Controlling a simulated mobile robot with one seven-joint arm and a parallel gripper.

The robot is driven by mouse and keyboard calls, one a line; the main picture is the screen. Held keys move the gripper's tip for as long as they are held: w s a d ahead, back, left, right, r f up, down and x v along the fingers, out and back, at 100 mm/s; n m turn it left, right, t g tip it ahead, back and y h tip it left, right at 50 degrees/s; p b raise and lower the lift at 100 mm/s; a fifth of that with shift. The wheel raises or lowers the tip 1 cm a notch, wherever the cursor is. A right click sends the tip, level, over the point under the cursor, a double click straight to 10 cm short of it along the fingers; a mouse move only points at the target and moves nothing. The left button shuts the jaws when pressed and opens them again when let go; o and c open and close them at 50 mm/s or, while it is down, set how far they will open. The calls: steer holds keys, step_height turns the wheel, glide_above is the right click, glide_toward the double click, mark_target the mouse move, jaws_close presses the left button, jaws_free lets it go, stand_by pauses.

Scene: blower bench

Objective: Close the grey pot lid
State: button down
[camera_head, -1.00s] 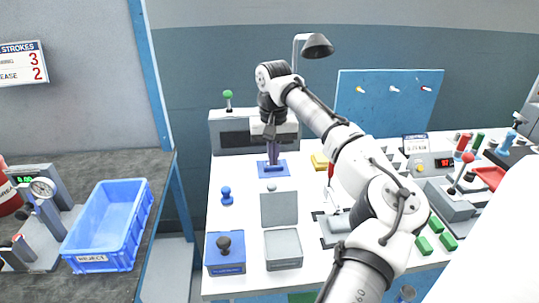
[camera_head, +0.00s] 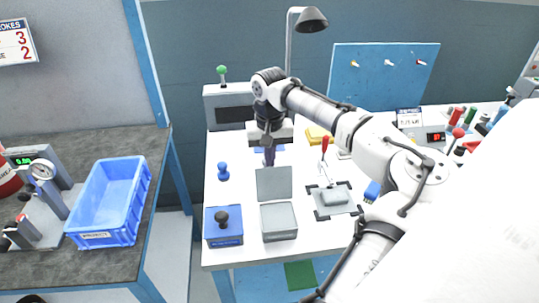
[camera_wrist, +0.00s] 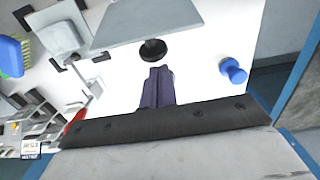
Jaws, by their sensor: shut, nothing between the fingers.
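The grey pot (camera_head: 279,223) is a square box on the white bench. Its grey lid (camera_head: 273,184) stands raised open at the pot's back edge. The lid also shows in the wrist view (camera_wrist: 150,20), with a dark round knob (camera_wrist: 153,50) on its far face. My gripper (camera_head: 269,160) is just behind the lid's top edge, shut and empty. In the wrist view its purple fingers (camera_wrist: 158,75) are together, with the tips close to the knob. I cannot tell whether they touch it.
A blue box with a black knob (camera_head: 223,226) stands left of the pot. A blue peg-shaped piece (camera_head: 223,172) stands behind it. A grey clamp fixture with a red handle (camera_head: 333,197) is to the right. A blue reject bin (camera_head: 108,203) is on the dark side table.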

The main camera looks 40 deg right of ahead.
steer(key=shift+s+a+r+t+h+b, duration=0.2)
steer(key=shift+s+r+t+h+b, duration=0.1)
steer(key=shift+t+b, duration=0.1)
